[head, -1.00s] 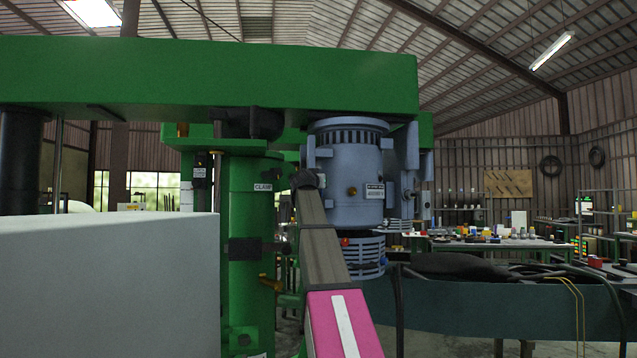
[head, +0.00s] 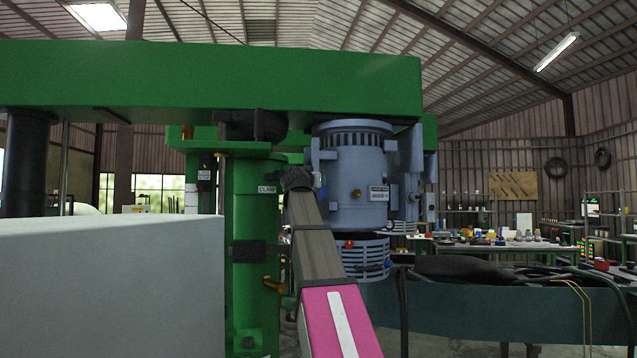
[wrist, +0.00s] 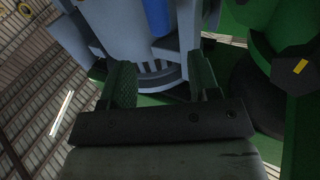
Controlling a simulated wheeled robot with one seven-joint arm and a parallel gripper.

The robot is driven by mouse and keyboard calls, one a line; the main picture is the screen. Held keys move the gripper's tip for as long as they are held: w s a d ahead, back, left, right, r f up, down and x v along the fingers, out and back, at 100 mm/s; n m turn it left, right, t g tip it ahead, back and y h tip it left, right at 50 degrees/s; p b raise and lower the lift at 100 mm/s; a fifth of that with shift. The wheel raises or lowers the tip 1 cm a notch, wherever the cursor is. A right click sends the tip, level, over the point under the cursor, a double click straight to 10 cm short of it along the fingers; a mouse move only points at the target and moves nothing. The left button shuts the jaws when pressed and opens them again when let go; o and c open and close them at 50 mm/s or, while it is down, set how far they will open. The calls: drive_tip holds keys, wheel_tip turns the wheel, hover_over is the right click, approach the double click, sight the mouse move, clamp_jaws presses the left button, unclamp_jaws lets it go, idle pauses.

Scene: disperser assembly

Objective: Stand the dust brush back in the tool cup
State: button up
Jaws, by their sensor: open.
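My gripper (wrist: 160,78) is open in the wrist view, with its two dark green fingers apart and nothing held between them. A blue-grey motor housing (wrist: 150,30) fills the view beyond and between the fingers; I cannot tell whether they touch it. I cannot identify the dust brush or the tool cup in either view.
In the head view, a blue-grey motor (head: 352,165) hangs under a green beam (head: 200,85) beside a green column (head: 250,220). A pale block (head: 110,280) fills the lower left. A workbench (head: 490,246) with small items stands at the back right.

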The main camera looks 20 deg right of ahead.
drive_tip(key=shift+v, duration=1.05)
